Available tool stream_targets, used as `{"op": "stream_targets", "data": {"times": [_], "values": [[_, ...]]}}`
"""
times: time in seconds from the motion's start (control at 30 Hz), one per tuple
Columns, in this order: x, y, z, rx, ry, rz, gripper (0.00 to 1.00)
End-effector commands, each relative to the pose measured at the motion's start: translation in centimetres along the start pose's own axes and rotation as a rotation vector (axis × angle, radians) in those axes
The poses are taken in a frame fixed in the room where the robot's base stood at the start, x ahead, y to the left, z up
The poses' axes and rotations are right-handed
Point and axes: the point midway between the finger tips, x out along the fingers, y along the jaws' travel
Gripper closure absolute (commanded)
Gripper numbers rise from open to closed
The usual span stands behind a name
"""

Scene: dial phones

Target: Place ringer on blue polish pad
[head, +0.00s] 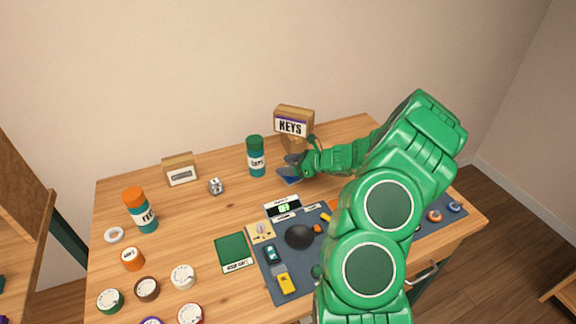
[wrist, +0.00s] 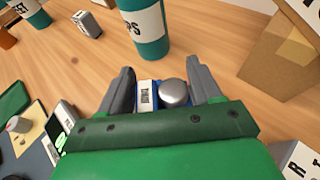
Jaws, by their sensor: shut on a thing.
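The silver domed ringer (wrist: 174,93) shows between my gripper's fingers in the wrist view. Its lower part is hidden by my green gripper body. The blue polish pad (wrist: 158,84) shows at and behind the dome, with a white label on it. In the head view the blue pad (head: 291,180) is on the table under my gripper (head: 287,167), and I cannot make out the ringer there. My gripper (wrist: 162,88) is low over the pad, shut on the ringer. The contact is mostly hidden, and I cannot tell whether the ringer touches the pad.
A teal bottle (head: 256,158) stands close to the left of my gripper, and a KEYS box (head: 293,122) stands behind. A dark work mat (head: 268,282) with several parts lies in front. A small metal cube (head: 215,186) sits left.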

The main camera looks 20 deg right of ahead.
Motion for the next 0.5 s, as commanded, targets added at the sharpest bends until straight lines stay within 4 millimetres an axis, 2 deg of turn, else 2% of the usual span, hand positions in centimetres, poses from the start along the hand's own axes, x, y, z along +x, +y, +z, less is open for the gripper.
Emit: {"op": "stream_targets", "data": {"times": [0.37, 0.4, 0.5], "values": [[0.13, 0.0, -0.3, 0.0, -0.001, 0.0, 0.74], [0.14, -0.01, -0.37, 0.0, -0.001, 0.0, 0.35], [0.12, -0.01, -0.34, 0.0, 0.0, 0.0, 0.2]]}}
